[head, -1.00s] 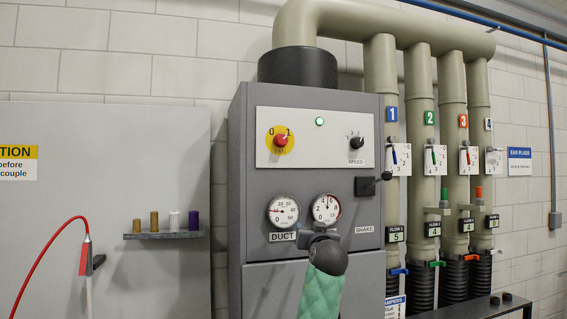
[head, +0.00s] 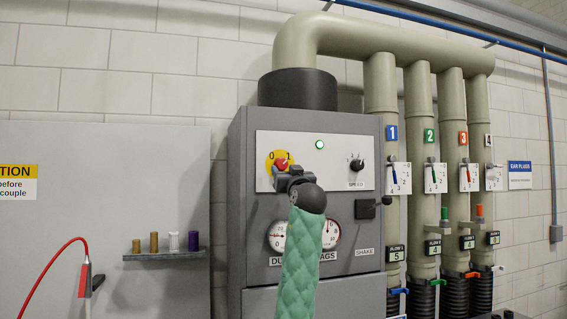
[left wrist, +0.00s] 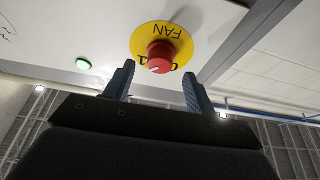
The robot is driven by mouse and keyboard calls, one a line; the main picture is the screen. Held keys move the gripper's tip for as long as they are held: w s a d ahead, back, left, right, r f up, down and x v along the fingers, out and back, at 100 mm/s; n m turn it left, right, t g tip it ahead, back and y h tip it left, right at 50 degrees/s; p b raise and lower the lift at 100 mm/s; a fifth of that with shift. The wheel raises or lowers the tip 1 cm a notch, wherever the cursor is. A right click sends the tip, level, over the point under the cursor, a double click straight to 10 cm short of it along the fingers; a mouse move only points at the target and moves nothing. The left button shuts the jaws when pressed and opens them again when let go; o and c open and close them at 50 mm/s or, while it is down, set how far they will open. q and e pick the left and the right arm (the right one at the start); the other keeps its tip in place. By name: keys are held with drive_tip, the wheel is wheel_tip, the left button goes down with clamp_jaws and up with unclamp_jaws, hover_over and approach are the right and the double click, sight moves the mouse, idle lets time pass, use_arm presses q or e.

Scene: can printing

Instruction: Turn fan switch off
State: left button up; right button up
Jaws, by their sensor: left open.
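The fan switch is a red knob (head: 281,165) on a round yellow plate (head: 270,158) with 0 and 1 marks, on the white upper panel of the grey cabinet. In the left wrist view the red knob (left wrist: 160,57) shows with its yellow FAN plate (left wrist: 148,33); a white pointer line on the knob's face points to the lower left of the picture. My left gripper (head: 283,172) is just in front of the knob's lower part. Its two dark fingers (left wrist: 158,85) are apart, one either side of the knob, with gaps between. My right gripper is not in view.
A lit green lamp (head: 320,144) and a black speed knob (head: 356,164) are right of the switch. Below are two gauges, partly hidden by my arm, and a black shake lever (head: 385,201). Grey-green pipes (head: 418,110) stand at right.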

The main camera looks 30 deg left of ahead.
sight(283, 166)
use_arm(q)
drive_tip(key=p+x, duration=0.1)
drive_tip(key=x, duration=0.1)
drive_tip(key=shift+w+a+r, duration=0.1)
drive_tip(key=shift+a+r, duration=0.05)
drive_tip(key=shift+r, duration=0.1)
drive_tip(key=shift+w+a+r+p, duration=0.1)
drive_tip(key=shift+w+a+p, duration=0.4)
drive_tip(key=shift+w+a, duration=0.05)
drive_tip(key=shift+c, duration=0.5)
drive_tip(key=c, duration=0.7)
